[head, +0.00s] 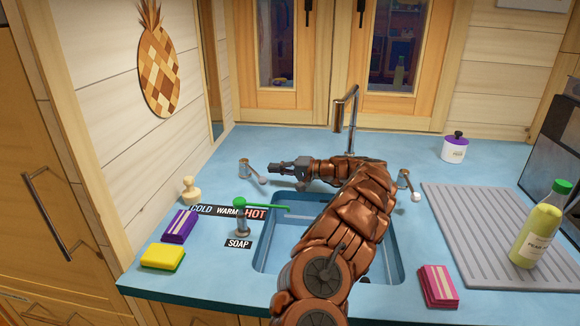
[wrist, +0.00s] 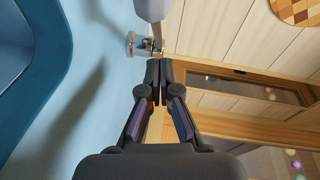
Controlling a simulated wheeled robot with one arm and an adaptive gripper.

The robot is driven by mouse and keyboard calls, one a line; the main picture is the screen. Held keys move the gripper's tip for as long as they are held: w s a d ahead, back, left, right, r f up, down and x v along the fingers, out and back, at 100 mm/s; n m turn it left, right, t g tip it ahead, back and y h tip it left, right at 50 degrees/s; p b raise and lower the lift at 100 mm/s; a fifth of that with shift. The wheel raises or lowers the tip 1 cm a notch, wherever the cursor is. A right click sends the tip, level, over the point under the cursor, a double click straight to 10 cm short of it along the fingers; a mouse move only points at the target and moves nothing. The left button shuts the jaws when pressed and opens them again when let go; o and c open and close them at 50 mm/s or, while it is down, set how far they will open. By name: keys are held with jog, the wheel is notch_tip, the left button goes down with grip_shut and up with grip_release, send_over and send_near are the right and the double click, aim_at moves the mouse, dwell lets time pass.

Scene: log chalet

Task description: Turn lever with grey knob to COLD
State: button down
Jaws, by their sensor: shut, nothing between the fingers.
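A metal lever on a short post (head: 244,169) stands on the blue counter left of the sink. Its arm slants right and toward the front, ending in a pale grey knob (head: 263,181). In the wrist view the knob (wrist: 151,8) looms at the top edge, with the metal post (wrist: 135,44) beyond it. My gripper (head: 270,166) is shut and empty, pointing left, right beside the lever; its fingertips (wrist: 160,64) lie close to the lever arm. I cannot tell whether they touch. The COLD, WARM, HOT label strip (head: 228,211) lies in front, partly behind the green-handled soap pump (head: 241,217).
My arm crosses over the sink (head: 277,251). A tall faucet (head: 345,108) stands behind it. Another lever with a white knob (head: 415,197) is right of the sink. Sponges, a small wooden stopper (head: 190,190) and a drying mat (head: 478,270) flank the sink.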

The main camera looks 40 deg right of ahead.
aim_at(253, 171)
jog(key=shift+w+a, duration=0.15)
jog(key=shift+a, duration=0.55)
jog(key=shift+w+a+f+p, duration=0.15)
jog(key=shift+a+f+p, duration=0.1)
jog(key=shift+a, duration=0.35)
jog(key=shift+w+a+f+p, duration=0.15)
jog(key=shift+a+p, duration=0.05)
jog(key=shift+a, duration=0.35)
jog(key=shift+a+b, duration=0.2)
jog(key=shift+b, duration=0.4)
